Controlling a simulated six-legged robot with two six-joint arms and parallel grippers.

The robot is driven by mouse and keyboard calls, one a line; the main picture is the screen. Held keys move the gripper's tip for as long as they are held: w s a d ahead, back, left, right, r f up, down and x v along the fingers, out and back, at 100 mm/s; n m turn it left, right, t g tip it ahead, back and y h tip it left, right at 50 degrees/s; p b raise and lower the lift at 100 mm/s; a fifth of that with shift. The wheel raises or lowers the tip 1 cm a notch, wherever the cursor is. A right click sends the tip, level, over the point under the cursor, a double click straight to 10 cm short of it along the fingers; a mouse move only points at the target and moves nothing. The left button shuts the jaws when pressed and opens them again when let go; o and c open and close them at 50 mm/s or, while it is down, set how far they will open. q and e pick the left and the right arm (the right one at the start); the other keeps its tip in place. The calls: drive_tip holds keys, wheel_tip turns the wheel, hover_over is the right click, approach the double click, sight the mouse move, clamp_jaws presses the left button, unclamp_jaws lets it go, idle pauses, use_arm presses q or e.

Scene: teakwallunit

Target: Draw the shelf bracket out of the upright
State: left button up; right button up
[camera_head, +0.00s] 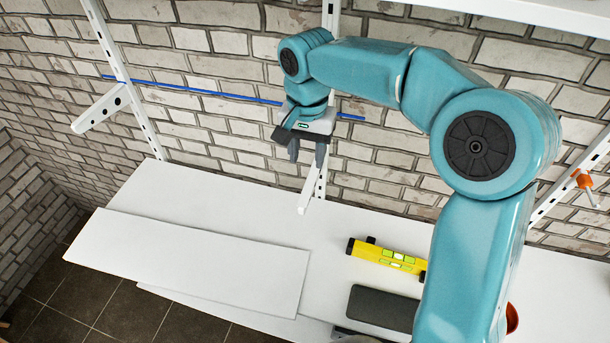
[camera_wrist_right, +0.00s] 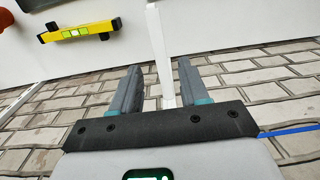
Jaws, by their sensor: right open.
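A white shelf bracket (camera_head: 308,196) juts out from the middle upright (camera_head: 331,18), low on the wall just above the white worktop. My right gripper (camera_head: 307,163) is open over the bracket, fingers pointing down and outward. In the right wrist view the bracket (camera_wrist_right: 157,40) runs between the two open fingers of my right gripper (camera_wrist_right: 158,68), with gaps visible on both sides. The bracket's joint with the upright is mostly hidden by the gripper. Another white bracket (camera_head: 100,108) sticks out of the left upright (camera_head: 128,75). My left gripper is not in view.
A white board (camera_head: 190,260) lies on the worktop (camera_head: 235,203). A yellow spirit level (camera_head: 388,256) and a dark grey flat object (camera_head: 382,308) lie to its right. A blue line (camera_head: 215,94) crosses the brick wall. An orange-handled tool (camera_head: 583,180) is by the right upright.

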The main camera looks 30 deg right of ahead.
sight(310, 190)
drive_tip(key=f, duration=0.7)
drive_tip(key=s+f+p, duration=0.1)
drive_tip(key=f, duration=0.3)
drive_tip(key=shift+f, duration=0.55)
drive_tip(key=shift+w+a+f, duration=0.1)
drive_tip(key=shift+a+f, duration=0.1)
drive_tip(key=shift+f, duration=0.1)
drive_tip(key=shift+w+d+f, duration=0.15)
drive_tip(key=shift+w+f, duration=0.1)
drive_tip(key=shift+s+r, duration=0.1)
drive_tip(key=shift+s, duration=0.2)
drive_tip(key=shift+c, duration=1.2)
clamp_jaws()
